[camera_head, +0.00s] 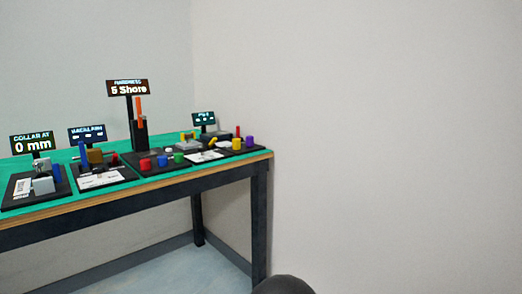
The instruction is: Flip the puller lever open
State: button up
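The station at the right end of the table carries a small dark sign (203,118) with text too small to read surely. A thin red upright piece (237,131) stands at that station, and a yellow slanted piece (212,142) is beside it. I cannot tell which part is the puller lever, nor whether it is open or shut. A dark rounded shape (283,286) at the bottom edge may be part of me. My gripper is not in view.
The green-topped table (100,200) stands at the left against the walls. It holds several black station boards, including a tall hardness tester (139,133) with an orange lever and a collar station (31,146). Floor shows under the table; a bare wall fills the right.

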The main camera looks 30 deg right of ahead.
aim_at(214, 139)
jog(key=z, duration=0.05)
jog(key=k, duration=0.5)
jog(key=z, duration=1)
jog(key=i, duration=0.9)
jog(key=u, duration=0.5)
jog(key=i, duration=0.7)
jog(key=u, duration=0.55)
